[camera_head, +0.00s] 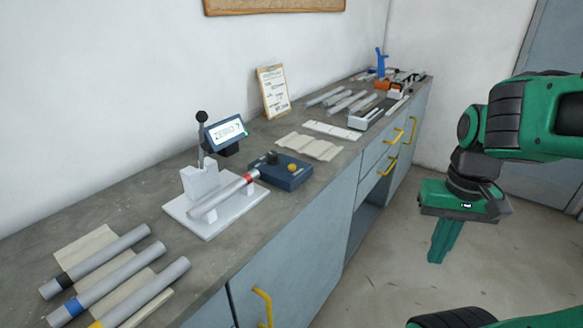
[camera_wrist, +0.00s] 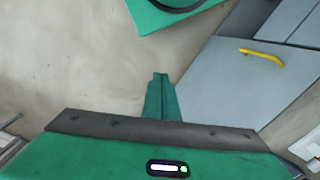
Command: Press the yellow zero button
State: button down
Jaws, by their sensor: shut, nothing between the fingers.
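The yellow button (camera_head: 292,168) sits on top of a dark blue control box (camera_head: 284,172) on the workbench, near its front edge. A black knob (camera_head: 272,158) is on the same box, left of the button. A small display (camera_head: 226,133) reading "ZERO ?" stands behind and left of the box. My gripper (camera_head: 438,260) is shut and empty, pointing down over the floor in front of the bench, well to the right of the button and apart from it. In the wrist view the closed fingers (camera_wrist: 161,80) show above the floor; the button is not in that view.
A white jig (camera_head: 215,208) with a red-banded tube stands left of the box. Several banded tubes (camera_head: 105,275) lie at the front left. A clipboard (camera_head: 273,91) leans on the wall. Blue drawers with yellow handles (camera_head: 388,166) face my arm. The floor (camera_head: 375,275) is clear.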

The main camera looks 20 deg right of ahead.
jog(key=w+r+n+t, duration=0.1)
jog(key=w+r+t, duration=0.1)
jog(key=w, duration=0.6)
notch_tip(320, 180, up, 11)
jog(key=n+t+y, duration=0.5)
jog(key=y, duration=0.1)
send_over(292, 167)
jog(key=d, duration=0.1)
jog(key=shift+s, duration=0.1)
jog(key=shift+f, duration=0.1)
jog(key=shift+f, duration=4.35)
jog(key=shift+f+m, duration=0.1)
jog(key=shift+m, duration=0.2)
jog(key=shift+f, duration=0.3)
